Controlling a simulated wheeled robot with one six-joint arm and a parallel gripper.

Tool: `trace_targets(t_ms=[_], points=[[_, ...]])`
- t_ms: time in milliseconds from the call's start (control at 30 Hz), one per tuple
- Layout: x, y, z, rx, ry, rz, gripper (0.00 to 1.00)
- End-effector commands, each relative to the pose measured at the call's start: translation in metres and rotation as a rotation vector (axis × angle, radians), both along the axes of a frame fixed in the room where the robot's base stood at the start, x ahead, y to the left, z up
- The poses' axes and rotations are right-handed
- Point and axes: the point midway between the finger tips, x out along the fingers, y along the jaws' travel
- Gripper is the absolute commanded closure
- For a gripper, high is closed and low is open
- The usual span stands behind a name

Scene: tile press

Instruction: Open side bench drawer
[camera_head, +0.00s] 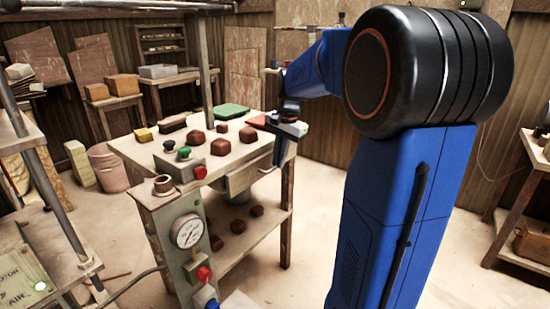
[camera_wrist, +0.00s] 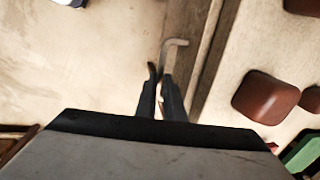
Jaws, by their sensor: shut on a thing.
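The side bench (camera_head: 150,150) stands left of centre in the head view. Its drawer (camera_head: 243,178) is a pale wooden box under the right side of the bench top. How far it stands out is hard to tell. My gripper (camera_head: 281,155) points down beside the bench's right edge, at the drawer. In the wrist view, my gripper's dark fingers (camera_wrist: 160,88) are close together on a thin pale bent handle (camera_wrist: 176,43).
On the bench top are several brown blocks (camera_head: 221,146), a green slab (camera_head: 231,111) and a control box with a green knob (camera_head: 184,152). A pressure gauge (camera_head: 187,232) is on the bench's front post. The floor (camera_head: 315,215) right of the bench is clear.

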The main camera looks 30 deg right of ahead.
Motion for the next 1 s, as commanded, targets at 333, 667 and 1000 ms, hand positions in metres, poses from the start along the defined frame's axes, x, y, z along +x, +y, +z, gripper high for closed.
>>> trace_targets(t_ms=[333, 667, 1000], points=[[-0.079, -0.030, 0.001, -0.002, -0.002, -0.007, 1.00], [-0.144, -0.053, 0.001, -0.002, -0.002, -0.005, 1.00], [-0.179, -0.065, 0.001, -0.001, -0.001, -0.003, 1.00]])
